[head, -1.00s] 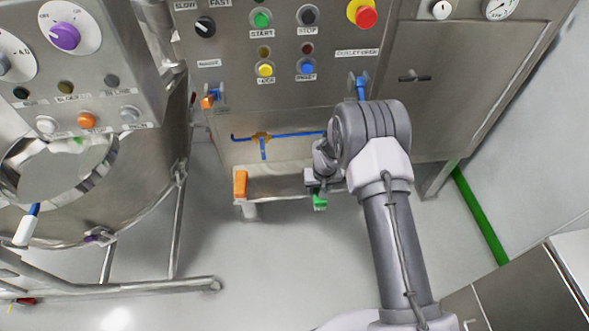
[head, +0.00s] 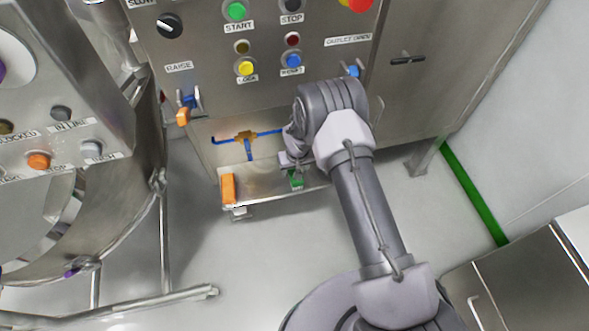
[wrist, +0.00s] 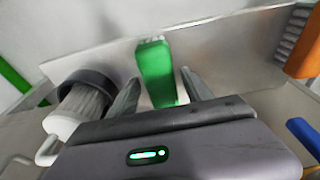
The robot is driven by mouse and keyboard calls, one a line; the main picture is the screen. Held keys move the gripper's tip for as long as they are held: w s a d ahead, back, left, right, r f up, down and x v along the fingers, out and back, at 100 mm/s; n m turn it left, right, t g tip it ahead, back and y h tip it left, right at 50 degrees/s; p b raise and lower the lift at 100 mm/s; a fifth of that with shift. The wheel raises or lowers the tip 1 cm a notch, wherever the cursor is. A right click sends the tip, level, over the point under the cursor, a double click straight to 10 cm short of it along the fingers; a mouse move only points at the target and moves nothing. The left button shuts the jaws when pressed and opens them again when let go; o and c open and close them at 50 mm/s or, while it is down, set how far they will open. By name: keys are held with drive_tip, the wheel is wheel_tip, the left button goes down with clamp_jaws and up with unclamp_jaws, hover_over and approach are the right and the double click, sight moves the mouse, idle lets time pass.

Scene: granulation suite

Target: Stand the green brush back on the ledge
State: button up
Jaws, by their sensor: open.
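The green brush (head: 296,180) is at the right part of the metal ledge (head: 262,181) low on the machine. In the wrist view the green brush (wrist: 156,74) lies between my two fingers, its pale bristle end pointing away from me against the ledge plate (wrist: 225,52). My gripper (wrist: 160,88) is open, with a finger on each side of the brush and slim gaps visible. In the head view my gripper (head: 291,164) is partly hidden by my wrist. I cannot tell whether the brush's base rests fully on the ledge.
An orange brush (head: 228,187) stands at the ledge's left end; it also shows in the wrist view (wrist: 305,52). A blue pipe with an orange fitting (head: 246,137) is behind the ledge. A tubular metal frame (head: 165,300) is at left. The floor in front is clear.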

drive_tip(key=s+d+r+m+p, duration=0.1)
drive_tip(key=d+r+p, duration=0.15)
drive_tip(key=r, duration=1.15)
drive_tip(key=s+d+r+m+p, duration=0.1)
drive_tip(key=r+p, duration=0.2)
drive_tip(key=r, duration=1)
drive_tip(key=s+d+r+m+t, duration=0.15)
drive_tip(key=s+r, duration=0.25)
drive_tip(key=r, duration=0.4)
drive_tip(key=s+d+r+m, duration=0.1)
drive_tip(key=s+d+r, duration=0.2)
drive_tip(key=r, duration=0.5)
drive_tip(key=s+d+r+m, duration=0.1)
drive_tip(key=s+r, duration=0.2)
drive_tip(key=s, duration=0.4)
drive_tip(key=s+d+r+m+t+y, duration=0.1)
drive_tip(key=s+r, duration=0.2)
drive_tip(key=s, duration=0.4)
drive_tip(key=s+d+r+m+t, duration=0.1)
drive_tip(key=s+r, duration=0.2)
drive_tip(key=s, duration=0.4)
drive_tip(key=shift+s+d, duration=0.15)
drive_tip(key=shift+d, duration=0.1)
drive_tip(key=shift+r, duration=0.1)
drive_tip(key=shift+c, duration=0.2)
